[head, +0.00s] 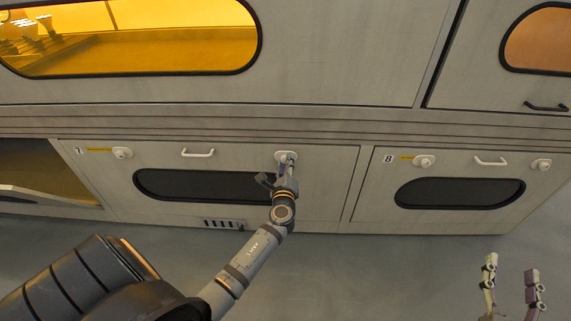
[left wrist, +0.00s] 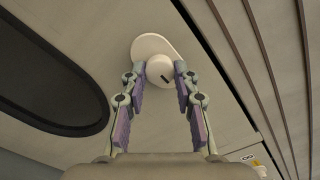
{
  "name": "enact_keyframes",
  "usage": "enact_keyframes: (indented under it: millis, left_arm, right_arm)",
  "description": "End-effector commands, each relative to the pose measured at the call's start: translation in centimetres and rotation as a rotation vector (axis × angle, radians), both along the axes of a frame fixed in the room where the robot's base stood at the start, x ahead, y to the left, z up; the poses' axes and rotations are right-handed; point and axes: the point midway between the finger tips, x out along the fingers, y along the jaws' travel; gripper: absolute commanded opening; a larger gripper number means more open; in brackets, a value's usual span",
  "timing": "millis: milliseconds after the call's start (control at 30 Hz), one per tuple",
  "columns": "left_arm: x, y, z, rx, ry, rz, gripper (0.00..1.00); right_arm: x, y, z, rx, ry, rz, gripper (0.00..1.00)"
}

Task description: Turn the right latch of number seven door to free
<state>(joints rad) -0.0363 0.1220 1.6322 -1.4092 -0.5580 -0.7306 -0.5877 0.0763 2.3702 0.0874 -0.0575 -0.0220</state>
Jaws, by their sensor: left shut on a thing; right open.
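The number seven door (head: 235,160) is a pale panel with a dark oval window, a handle and a round white latch near each upper corner. Its right latch (head: 285,154) is mostly behind my left gripper (head: 286,167). In the left wrist view, that latch (left wrist: 160,68) is a white knob with a short dark mark, on a pale rounded plate. The fingers of my left gripper (left wrist: 157,88) stand on both sides of the knob, shut on it. My right gripper (head: 512,285) is open and empty at the lower right, away from the doors.
The door's left latch (head: 121,153) and white handle (head: 198,153) are clear. The number eight door (head: 365,195) is to the right, with its own latches and handle. An opening (head: 40,165) is at the far left. Grey floor (head: 380,270) lies below.

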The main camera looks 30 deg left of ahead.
Motion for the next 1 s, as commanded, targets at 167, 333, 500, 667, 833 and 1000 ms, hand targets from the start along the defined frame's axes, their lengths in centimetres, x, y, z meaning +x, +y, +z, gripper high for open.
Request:
enact_keyframes:
  millis: [167, 333, 500, 667, 833, 1000]
  left_arm:
    - [0.0, 0.0, -0.1, 0.006, 0.004, -0.001, 0.0]
    - [0.0, 0.0, -0.1, 0.006, 0.004, -0.001, 0.0]
    - [0.0, 0.0, -0.1, 0.006, 0.004, -0.001, 0.45]
    - [0.0, 0.0, 0.0, 0.005, 0.004, -0.001, 0.53]
    - [0.0, 0.0, 0.0, 0.004, 0.003, 0.0, 0.53]
    - [-1.6, -1.0, -0.2, 0.0, 0.005, 0.0, 0.53]
  right_arm:
    - [0.0, 0.0, -0.3, 0.0, 0.012, 0.0, 0.53]
    - [0.0, 0.0, -0.3, 0.0, 0.011, 0.0, 0.53]
    - [0.0, 0.0, -0.3, 0.0, 0.011, 0.0, 0.53]
    - [0.0, 0.0, -0.3, 0.0, 0.01, 0.0, 0.53]
    - [0.0, 0.0, -0.2, 0.001, 0.008, 0.0, 0.53]
    - [0.0, 0.0, -0.2, 0.0, 0.008, 0.0, 0.53]
